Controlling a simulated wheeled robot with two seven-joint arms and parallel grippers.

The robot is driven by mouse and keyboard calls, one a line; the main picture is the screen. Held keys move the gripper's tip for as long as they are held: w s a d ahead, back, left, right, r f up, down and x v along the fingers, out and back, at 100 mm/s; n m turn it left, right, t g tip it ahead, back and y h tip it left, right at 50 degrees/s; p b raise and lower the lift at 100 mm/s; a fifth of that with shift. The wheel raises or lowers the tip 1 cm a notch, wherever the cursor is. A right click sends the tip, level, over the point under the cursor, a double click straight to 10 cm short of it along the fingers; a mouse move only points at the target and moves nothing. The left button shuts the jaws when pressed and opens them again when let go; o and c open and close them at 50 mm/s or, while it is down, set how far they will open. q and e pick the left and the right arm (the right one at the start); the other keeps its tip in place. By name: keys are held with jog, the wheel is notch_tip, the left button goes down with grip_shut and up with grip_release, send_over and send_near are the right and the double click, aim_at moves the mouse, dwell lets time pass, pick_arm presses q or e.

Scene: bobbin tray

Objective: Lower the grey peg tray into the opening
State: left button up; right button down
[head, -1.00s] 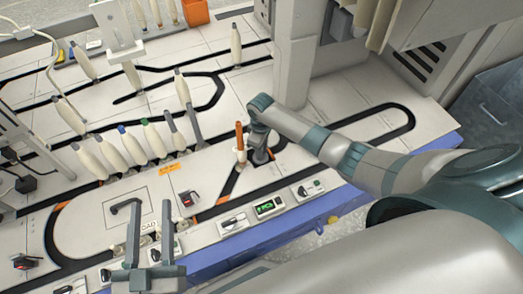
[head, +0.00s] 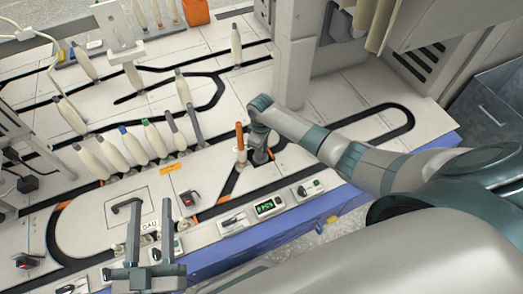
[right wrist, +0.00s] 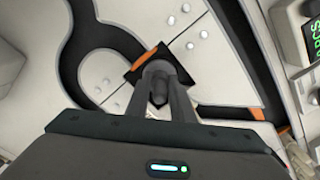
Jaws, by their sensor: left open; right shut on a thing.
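My right gripper (right wrist: 157,98) is shut on the grey peg of the peg tray (right wrist: 158,88), whose dark rounded top shows between the fingers in the right wrist view. In the head view my right gripper (head: 260,146) points down at the track. The opening (right wrist: 147,66) shows as a dark square with orange edges around and beneath the fingers. The tray's base is mostly hidden by the gripper, and I cannot tell how deep it sits. My left gripper (head: 150,208) is open and empty, above the front left of the table.
An upright bobbin with an orange top (head: 240,141) stands just left of my right gripper. A row of pale bobbins (head: 133,148) stands further left. A grey machine column (head: 295,62) rises behind. Switch boxes and a green display (head: 268,206) line the front edge.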

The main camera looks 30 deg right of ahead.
jog(key=shift+f+b, duration=0.3)
jog(key=shift+f, duration=0.35)
jog(key=c, duration=1.8)
grip_release()
jog(key=shift+r, duration=0.15)
notch_tip(320, 180, up, 11)
jog(key=p, duration=1.2)
jog(key=shift+s+a, duration=0.1)
